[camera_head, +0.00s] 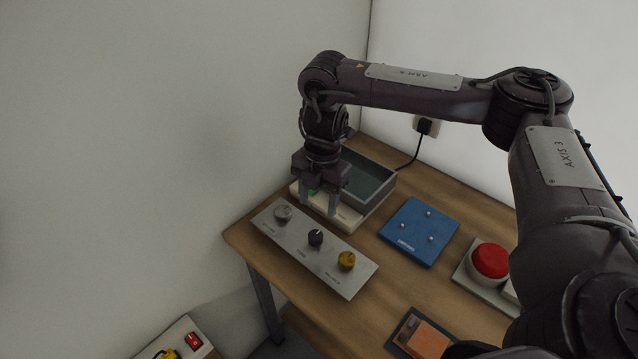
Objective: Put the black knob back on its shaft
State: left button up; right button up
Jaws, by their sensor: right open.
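The black knob (315,238) is at the middle position of a pale grey panel (338,283) on the table, between a silver knob (283,213) and a yellow knob (346,260). Its shaft is not visible, and I cannot tell how fully the knob sits on it. My right gripper (320,203) points down with its fingers apart and nothing seen between them. It is just behind the panel, over a pale base, apart from the black knob in the picture. My left gripper is not in view.
A grey open bin (385,190) stands behind the gripper. A blue plate (404,242) with pegs, a red push button (490,260) and an orange block (428,341) are to the right. A box with a red switch (193,340) is at lower left. Walls bound the table behind.

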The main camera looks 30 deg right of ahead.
jog(key=shift+d+r, duration=0.15)
jog(key=shift+r, duration=1.45)
